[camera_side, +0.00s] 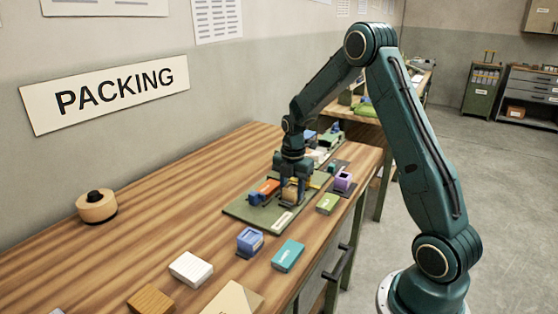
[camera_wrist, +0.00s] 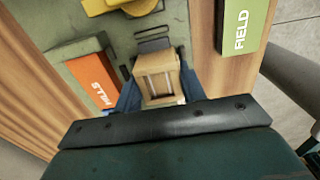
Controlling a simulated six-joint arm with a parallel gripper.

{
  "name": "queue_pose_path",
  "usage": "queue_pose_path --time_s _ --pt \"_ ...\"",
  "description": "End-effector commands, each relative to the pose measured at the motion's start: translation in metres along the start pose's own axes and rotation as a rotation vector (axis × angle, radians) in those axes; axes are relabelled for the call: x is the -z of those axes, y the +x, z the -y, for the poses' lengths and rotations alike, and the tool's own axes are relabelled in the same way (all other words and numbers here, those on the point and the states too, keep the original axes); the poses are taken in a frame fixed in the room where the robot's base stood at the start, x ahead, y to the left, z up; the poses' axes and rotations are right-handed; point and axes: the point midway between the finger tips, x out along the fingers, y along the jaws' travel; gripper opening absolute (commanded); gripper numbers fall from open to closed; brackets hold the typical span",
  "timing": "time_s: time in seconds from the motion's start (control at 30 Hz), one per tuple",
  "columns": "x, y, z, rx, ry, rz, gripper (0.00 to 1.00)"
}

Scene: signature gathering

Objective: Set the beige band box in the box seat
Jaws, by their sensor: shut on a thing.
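The beige band box (camera_wrist: 158,78) is between the two blue fingers of my gripper (camera_wrist: 159,92) in the wrist view. My gripper is shut on it. In the side view my gripper (camera_side: 291,193) points down over the green board (camera_side: 246,208), with the beige box (camera_side: 290,195) partly hidden between the fingers. The box is at or just above the board; I cannot tell whether it touches. Dark markings (camera_wrist: 154,44) show on the board just beyond the box in the wrist view. I cannot tell for certain which part is the box seat.
A green FIELD box (camera_wrist: 242,26) lies to the right, off the board. A purple holder (camera_side: 343,181) and blue holder (camera_side: 250,241) stand nearby.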

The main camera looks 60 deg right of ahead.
Motion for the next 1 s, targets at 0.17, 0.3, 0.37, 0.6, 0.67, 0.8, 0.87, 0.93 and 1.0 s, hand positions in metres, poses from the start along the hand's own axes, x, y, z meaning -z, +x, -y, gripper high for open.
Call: queue_pose_path --time_s 0.17,0.3,0.37,0.6,0.67,0.8,0.87,0.93,1.0 --pt "0.000 0.004 0.000 0.001 0.000 -0.001 0.17" --pt "0.000 0.009 0.000 0.002 0.000 -0.001 0.17" --pt "0.000 0.011 0.001 0.002 0.000 -0.001 0.17" --pt "0.001 0.014 0.002 0.004 -0.001 -0.002 0.52" --pt "0.001 0.014 0.002 0.005 0.000 -0.002 0.62" --pt "-0.001 0.014 0.003 0.007 0.002 -0.001 0.62" --pt "-0.001 0.014 0.003 0.008 0.004 0.000 0.62" --pt "-0.002 0.014 0.004 0.008 0.005 0.001 0.62" --pt "-0.002 0.013 0.004 0.008 0.006 0.001 0.62"
